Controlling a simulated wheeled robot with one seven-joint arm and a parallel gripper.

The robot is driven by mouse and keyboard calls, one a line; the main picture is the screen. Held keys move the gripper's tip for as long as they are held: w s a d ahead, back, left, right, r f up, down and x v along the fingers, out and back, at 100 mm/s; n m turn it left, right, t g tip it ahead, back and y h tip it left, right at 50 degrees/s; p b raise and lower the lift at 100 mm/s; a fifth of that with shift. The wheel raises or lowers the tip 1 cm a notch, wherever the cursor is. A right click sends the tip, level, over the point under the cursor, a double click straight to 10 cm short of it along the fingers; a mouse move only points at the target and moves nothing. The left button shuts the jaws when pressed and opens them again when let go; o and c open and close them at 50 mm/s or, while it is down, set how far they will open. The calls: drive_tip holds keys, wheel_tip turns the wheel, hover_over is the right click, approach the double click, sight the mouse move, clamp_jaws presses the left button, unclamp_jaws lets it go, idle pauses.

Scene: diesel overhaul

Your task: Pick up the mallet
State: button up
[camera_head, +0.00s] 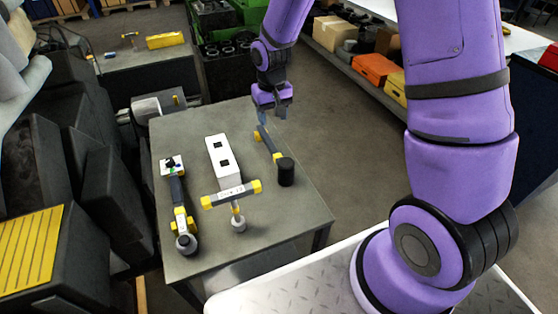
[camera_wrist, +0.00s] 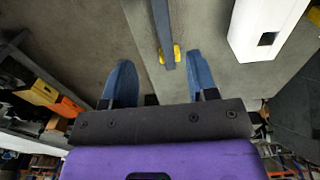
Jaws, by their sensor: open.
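The mallet (camera_head: 285,172) lies on the grey work table, near its right edge. It has a black cylindrical head toward the front and a dark handle with yellow parts pointing toward the back. My gripper (camera_head: 274,114) is just past the handle's end, with its fingers pointing down. In the wrist view, the open blue fingers of my gripper (camera_wrist: 162,80) stand apart, with the end of the mallet's handle (camera_wrist: 164,30) between them in the picture. The mallet's head is out of the wrist view. I cannot tell how high the fingers are above the handle.
On the table (camera_head: 272,222), a white block (camera_head: 222,158) stands left of the mallet. A yellow-ended T-shaped tool (camera_head: 231,194) and a long grey-and-yellow tool (camera_head: 179,205) lie nearby. A shelf with boxes and an orange case (camera_head: 375,69) stands beyond the aisle.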

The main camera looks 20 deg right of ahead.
sight(271, 144)
drive_tip(key=shift+w+a+f, duration=0.1)
drive_tip(key=shift+a+f, duration=0.05)
drive_tip(key=shift+f, duration=0.45)
drive_tip(key=shift+w+a+f, duration=0.1)
drive_tip(key=shift+f, duration=0.5)
drive_tip(key=shift+w+d+f, duration=0.1)
drive_tip(key=shift+f, duration=2.65)
drive_tip(key=shift+w+f, duration=0.1)
drive_tip(key=shift+f, duration=2.65)
clamp_jaws()
